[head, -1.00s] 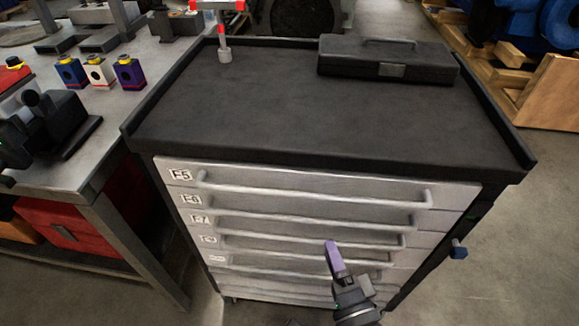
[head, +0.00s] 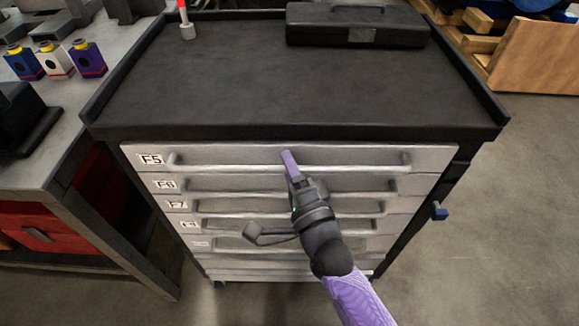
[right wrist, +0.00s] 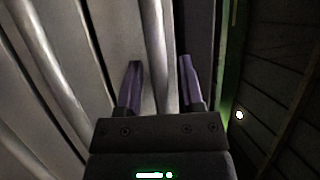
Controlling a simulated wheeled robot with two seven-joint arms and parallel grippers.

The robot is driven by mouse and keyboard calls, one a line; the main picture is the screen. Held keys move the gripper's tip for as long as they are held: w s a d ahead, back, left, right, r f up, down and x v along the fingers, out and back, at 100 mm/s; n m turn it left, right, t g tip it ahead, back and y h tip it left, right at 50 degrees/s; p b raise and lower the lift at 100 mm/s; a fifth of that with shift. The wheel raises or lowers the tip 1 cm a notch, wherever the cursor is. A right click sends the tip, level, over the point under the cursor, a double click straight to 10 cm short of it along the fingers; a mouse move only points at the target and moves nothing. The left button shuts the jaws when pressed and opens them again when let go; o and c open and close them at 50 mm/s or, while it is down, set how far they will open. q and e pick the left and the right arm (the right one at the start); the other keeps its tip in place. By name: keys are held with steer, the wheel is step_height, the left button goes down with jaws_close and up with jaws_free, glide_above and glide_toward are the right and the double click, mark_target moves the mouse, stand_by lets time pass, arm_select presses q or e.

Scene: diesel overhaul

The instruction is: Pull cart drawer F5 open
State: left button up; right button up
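The grey cart drawer F5 (head: 230,152) is the top drawer of the cart in the head view. Its front sits flush with the drawers below, so it is closed. Its long bar handle (head: 355,168) runs across the front, and its F5 label (head: 152,159) is at the left. My right gripper (head: 289,160) is at the middle of this handle. In the right wrist view its two purple fingers (right wrist: 161,72) are apart, with a pale bar (right wrist: 154,45) running between them. I cannot tell whether they touch the bar. My left gripper is not in view.
More closed drawers with bar handles (head: 225,186) lie just below F5. The black cart top (head: 290,85) carries a black toolbox (head: 355,26). A workbench (head: 75,125) stands close at the left. Open floor (head: 500,220) lies at the right.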

jaws_close()
stand_by(1.2)
